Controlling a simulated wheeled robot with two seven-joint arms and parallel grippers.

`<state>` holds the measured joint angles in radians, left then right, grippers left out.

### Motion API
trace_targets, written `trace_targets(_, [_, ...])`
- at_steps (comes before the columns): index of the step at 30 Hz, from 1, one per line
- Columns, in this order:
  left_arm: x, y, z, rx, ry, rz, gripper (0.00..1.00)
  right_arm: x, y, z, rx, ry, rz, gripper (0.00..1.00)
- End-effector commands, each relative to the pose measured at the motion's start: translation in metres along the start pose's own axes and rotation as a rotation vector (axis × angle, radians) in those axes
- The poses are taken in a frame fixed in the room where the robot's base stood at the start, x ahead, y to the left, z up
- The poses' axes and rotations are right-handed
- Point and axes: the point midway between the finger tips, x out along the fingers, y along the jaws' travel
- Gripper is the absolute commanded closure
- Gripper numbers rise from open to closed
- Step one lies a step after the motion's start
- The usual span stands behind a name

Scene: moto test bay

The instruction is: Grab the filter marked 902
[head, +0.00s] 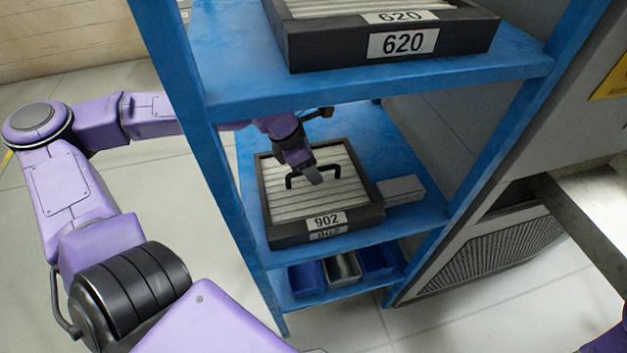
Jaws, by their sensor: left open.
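The filter marked 902 (300,207) lies flat on the middle shelf of the blue rack. It has a black frame, pale pleats, a white 902 label on its front edge and a dark handle on top. My left gripper (310,176) reaches in through the rack from the left and is over the middle of the filter, at the handle. Its jaws are open; whether the fingers touch the handle cannot be told. The gripper hides part of the handle and pleats. My right gripper is out of view.
The filter marked 620 (390,45) sits on the upper shelf (370,82), above my left forearm. Rack posts stand close around the arm. A small grey box (401,190) lies right of filter 902. Several small bins (342,268) stand on the bottom shelf.

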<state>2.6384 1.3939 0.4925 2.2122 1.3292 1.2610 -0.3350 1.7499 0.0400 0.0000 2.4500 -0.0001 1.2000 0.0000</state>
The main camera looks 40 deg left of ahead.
Motion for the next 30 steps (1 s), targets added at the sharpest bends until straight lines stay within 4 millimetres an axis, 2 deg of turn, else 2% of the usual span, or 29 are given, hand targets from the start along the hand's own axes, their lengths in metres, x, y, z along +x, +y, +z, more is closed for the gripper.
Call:
trace_targets(12, [0.0026,-0.0002,-0.0013,0.0,0.0,0.0,0.55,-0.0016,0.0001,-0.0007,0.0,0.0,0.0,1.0])
trace_targets(14, [0.0026,-0.0001,-0.0013,0.0,0.0,0.0,0.72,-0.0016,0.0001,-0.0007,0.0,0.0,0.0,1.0])
trace_targets(16, [0.0025,-0.0001,-0.0012,0.0,0.0,0.0,0.94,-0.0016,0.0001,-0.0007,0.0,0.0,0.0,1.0])
trace_targets(17, [0.0025,-0.0002,-0.0012,0.0,0.0,0.0,1.0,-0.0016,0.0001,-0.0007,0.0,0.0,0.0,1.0])
trace_targets(30, [0.0029,-0.0004,-0.0016,0.0,0.001,-0.001,1.0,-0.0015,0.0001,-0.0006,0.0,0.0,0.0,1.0])
